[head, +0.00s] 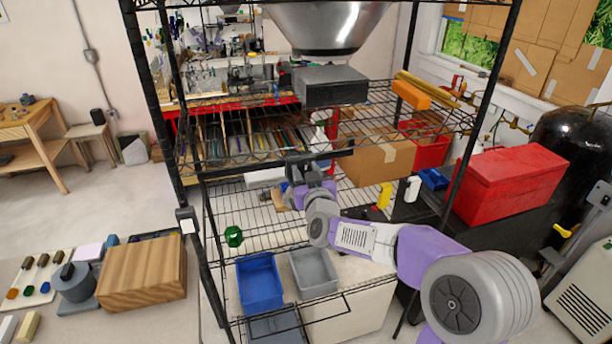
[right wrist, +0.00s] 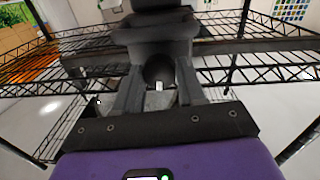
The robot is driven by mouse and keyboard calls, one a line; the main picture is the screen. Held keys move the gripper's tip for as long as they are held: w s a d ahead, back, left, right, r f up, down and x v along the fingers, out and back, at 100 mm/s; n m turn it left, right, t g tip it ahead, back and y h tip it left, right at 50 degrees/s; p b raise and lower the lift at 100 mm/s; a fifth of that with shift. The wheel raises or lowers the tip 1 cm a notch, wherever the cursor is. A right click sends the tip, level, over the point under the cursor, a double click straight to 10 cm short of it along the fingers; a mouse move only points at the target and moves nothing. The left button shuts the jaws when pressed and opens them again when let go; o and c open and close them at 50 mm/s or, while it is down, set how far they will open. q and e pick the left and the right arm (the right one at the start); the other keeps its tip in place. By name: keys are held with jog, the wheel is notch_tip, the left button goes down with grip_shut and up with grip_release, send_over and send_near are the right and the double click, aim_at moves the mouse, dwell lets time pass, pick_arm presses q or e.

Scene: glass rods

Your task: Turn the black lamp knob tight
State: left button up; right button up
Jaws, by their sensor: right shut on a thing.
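My right gripper (head: 306,168) reaches in from the right to the front of the black wire rack, below the middle shelf. In the right wrist view its two dark fingers (right wrist: 160,92) are shut on a dark rounded piece, the black lamp knob (right wrist: 160,69). The knob lies between the fingers, and its far side is hidden behind them and by dark parts above. In the head view the gripper covers the knob, so I cannot make it out there. My left gripper is not in view.
A large metal dome (head: 325,28) and a grey box (head: 330,86) are above the gripper. Rack shelves and posts (head: 160,110) surround the wrist. A blue bin (head: 259,285) and a grey bin (head: 314,272) stand below. A red toolbox (head: 510,185) is at right.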

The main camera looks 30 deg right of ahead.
jog(key=m+b, duration=0.6)
jog(key=m, duration=0.1)
jog(key=shift+f+m, duration=0.1)
jog(key=shift+m, duration=0.2)
jog(key=m+b, duration=0.2)
jog(key=m, duration=0.2)
jog(key=shift+y+b, duration=0.3)
jog(key=shift+m+y+b, duration=0.3)
jog(key=shift+m+b, duration=0.65)
jog(key=shift+m, duration=1.35)
jog(key=shift+d, duration=0.1)
jog(key=o, duration=1.1)
jog(key=shift+c, duration=0.2)
